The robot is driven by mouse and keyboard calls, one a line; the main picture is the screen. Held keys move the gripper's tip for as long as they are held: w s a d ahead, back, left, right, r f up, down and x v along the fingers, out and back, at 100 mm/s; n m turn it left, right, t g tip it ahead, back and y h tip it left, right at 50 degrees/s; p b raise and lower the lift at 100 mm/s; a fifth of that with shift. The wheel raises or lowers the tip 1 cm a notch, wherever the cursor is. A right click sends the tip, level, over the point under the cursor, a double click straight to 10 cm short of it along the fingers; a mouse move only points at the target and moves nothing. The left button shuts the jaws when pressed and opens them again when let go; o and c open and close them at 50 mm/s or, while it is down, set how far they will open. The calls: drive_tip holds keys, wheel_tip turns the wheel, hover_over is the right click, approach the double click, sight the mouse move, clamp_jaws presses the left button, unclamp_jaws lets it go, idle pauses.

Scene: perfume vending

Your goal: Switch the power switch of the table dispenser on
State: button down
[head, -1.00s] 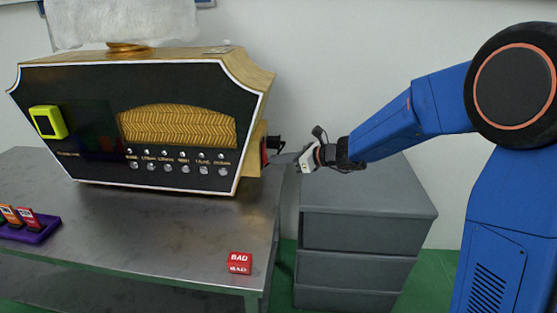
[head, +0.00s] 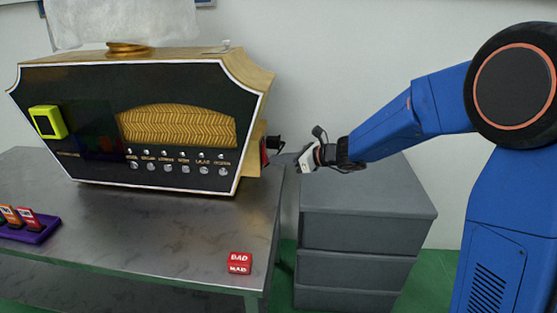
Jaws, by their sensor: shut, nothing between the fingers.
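The table dispenser (head: 95,85) is a wide black-fronted box with wooden sides, a woven gold panel and a row of small buttons. It stands on the metal table at the left. On its right side is a small red and black part (head: 265,150), seen edge-on, which looks like the power switch; its position cannot be told. My gripper (head: 282,159) is shut and empty, with its fingertips pointing left at this part. The fingertips are close to it, but I cannot tell whether they touch.
A red block marked BAD (head: 239,263) lies near the right edge of the metal table (head: 150,235). A purple tray (head: 38,235) with several coloured cards is at the left. A grey drawer unit (head: 365,195) stands under my gripper. A black plug-like part (head: 275,142) sticks out beside the switch.

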drive_tip(key=shift+w+a+f, duration=0.25)
drive_tip(key=shift+a, duration=0.3)
idle(0.5)
drive_tip(key=v, duration=0.9)
idle(0.8)
drive_tip(key=s+d+n+g+h, duration=0.15)
drive_tip(key=s+d+n, duration=0.4)
drive_tip(key=s, duration=0.55)
drive_tip(key=s+d+n+g+h, duration=0.1)
drive_tip(key=s+d+n+h, duration=0.2)
drive_tip(key=s+d+n, duration=0.5)
drive_tip(key=s+d+f+n+h, duration=0.1)
drive_tip(key=s+d+n+h, duration=0.3)
drive_tip(key=s+d, duration=0.3)
drive_tip(key=s+d+f+n+t+h, duration=0.1)
drive_tip(key=s+d+n+h, duration=0.3)
drive_tip(key=s+d, duration=0.4)
drive_tip(key=s+f+n, duration=0.1)
drive_tip(key=s, duration=0.3)
drive_tip(key=shift+d, duration=0.3)
